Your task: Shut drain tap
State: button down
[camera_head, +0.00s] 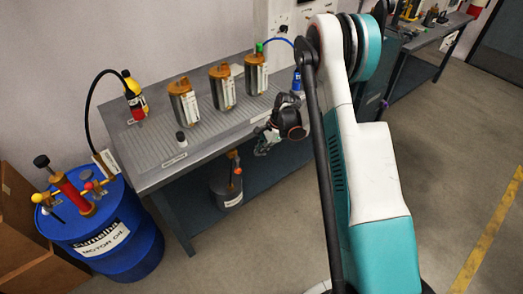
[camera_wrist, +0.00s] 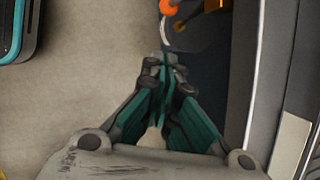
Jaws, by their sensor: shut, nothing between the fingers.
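A tap-like fitting with an orange knob (camera_head: 232,154) shows below the front edge of the bench, above a grey container (camera_head: 228,190). In the wrist view an orange ball-shaped knob (camera_wrist: 168,7) is cut by the top edge, with a rounded dark grey container (camera_wrist: 190,32) under it. I cannot tell whether the tap is open or shut. My gripper (camera_head: 262,149) is in front of the bench edge, to the right of the fitting. In the wrist view my gripper (camera_wrist: 167,68) is shut and empty, its fingertips just short of the container in the picture.
The grey bench (camera_head: 165,140) carries several metal cylinders with brown tops and a red-and-yellow bottle (camera_head: 135,97). A blue drum (camera_head: 115,235) with a hand pump stands at left, beside a cardboard box (camera_head: 30,235). The floor in front of the bench is clear.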

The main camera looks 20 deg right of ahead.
aim_at(238, 166)
jog(key=a+f+b, duration=0.3)
jog(key=a+f, duration=0.2)
jog(key=f, duration=0.2)
jog(key=shift+w+a+f+b, duration=0.25)
jog(key=shift+w+a+b, duration=0.1)
jog(key=shift+w, duration=0.1)
